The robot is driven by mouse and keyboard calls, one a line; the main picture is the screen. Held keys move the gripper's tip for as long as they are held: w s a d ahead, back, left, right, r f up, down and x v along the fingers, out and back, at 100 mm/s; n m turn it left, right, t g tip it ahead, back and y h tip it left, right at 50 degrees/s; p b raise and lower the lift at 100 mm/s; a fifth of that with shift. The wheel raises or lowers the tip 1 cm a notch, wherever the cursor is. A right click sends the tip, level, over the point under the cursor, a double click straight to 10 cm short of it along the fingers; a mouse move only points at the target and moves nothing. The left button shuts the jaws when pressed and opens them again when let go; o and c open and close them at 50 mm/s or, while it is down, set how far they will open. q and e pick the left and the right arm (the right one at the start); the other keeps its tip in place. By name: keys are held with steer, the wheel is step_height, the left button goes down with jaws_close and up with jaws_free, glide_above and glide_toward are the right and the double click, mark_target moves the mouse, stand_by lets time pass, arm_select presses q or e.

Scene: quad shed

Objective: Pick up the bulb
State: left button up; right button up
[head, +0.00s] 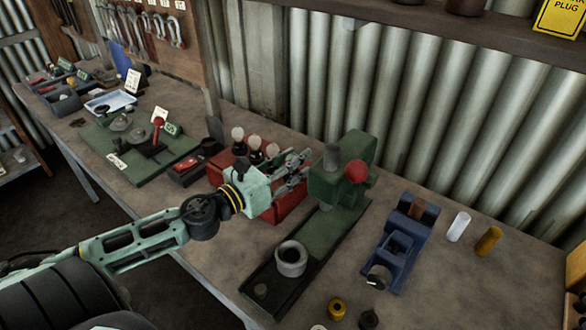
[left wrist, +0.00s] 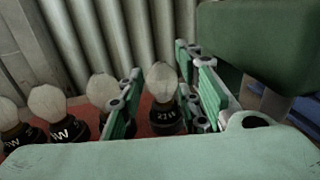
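Several bulbs with pale round glass and black bases stand in a row in a red holder (head: 291,205). In the head view three show, the nearest to my gripper being a bulb (head: 272,151). In the left wrist view the rightmost bulb (left wrist: 163,78), its base marked 21W, appears between the two fingers, upright in the red holder. My left gripper (head: 296,168) is open, over the right end of the holder; its fingers also show in the left wrist view (left wrist: 166,72). I cannot tell whether they touch the bulb. My right gripper is not in view.
A green press with a red knob (head: 356,171) stands close right of my left gripper, with a grey ring (head: 291,259) on its base. A blue vise-like tool (head: 397,250) stands further right. The corrugated wall (head: 400,110) rises behind the bench.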

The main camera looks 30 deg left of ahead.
arm_select(q)
jaws_close()
steer(key=shift+r, duration=0.15)
